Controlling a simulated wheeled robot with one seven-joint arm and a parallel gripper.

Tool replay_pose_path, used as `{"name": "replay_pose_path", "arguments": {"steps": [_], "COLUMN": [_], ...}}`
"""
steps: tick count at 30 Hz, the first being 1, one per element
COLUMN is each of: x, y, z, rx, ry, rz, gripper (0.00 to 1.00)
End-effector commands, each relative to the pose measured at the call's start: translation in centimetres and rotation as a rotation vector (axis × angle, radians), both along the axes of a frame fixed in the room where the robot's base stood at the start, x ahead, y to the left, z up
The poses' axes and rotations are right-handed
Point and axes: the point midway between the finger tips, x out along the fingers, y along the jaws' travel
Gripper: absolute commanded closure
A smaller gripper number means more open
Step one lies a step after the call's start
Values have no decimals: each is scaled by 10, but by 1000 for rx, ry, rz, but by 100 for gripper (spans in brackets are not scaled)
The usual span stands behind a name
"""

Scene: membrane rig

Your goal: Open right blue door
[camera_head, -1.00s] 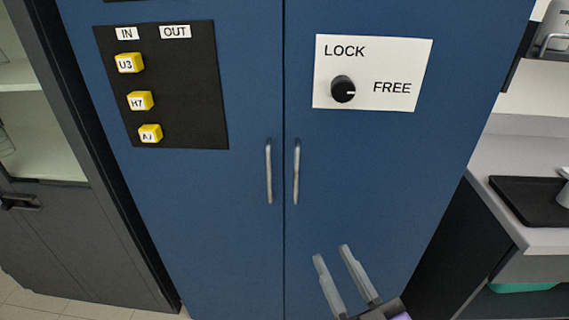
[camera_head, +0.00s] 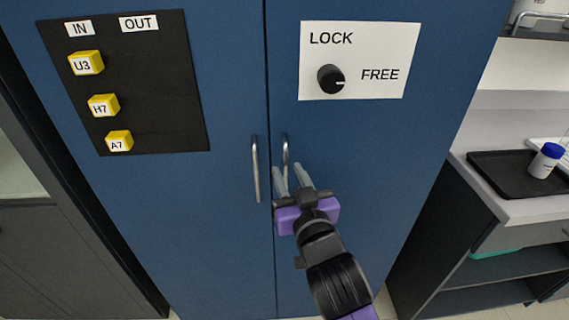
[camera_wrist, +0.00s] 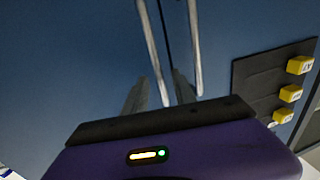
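The right blue door (camera_head: 370,160) is closed, with a vertical metal handle (camera_head: 286,150) near the centre seam. A white lock plate (camera_head: 310,85) on it carries a black dial (camera_head: 330,78), its white mark pointing toward FREE. My gripper (camera_head: 292,178) is open, with its fingertips at the lower part of the right handle. In the wrist view, the right door's handle (camera_wrist: 153,50) is the left bar, and its near end appears between my fingers (camera_wrist: 160,92). I cannot tell whether they touch it.
The left blue door (camera_head: 170,210) is closed; its handle (camera_head: 255,168) is close beside the right one. It bears a black panel (camera_head: 170,90) with yellow cubes. A counter (camera_head: 500,205) with a black tray (camera_head: 495,170) and a blue-capped bottle (camera_head: 545,160) stands at right.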

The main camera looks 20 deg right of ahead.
Motion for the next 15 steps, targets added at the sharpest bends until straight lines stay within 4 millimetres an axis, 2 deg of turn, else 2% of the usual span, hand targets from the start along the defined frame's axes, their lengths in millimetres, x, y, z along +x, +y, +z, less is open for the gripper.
{"name": "replay_pose_path", "arguments": {"steps": [6,15], "x": [24,29], "y": [-3,-3], "z": [1,0], "rx": [0,0], "ry": [0,-1], "rz": [1,1], "gripper": [68,68]}}
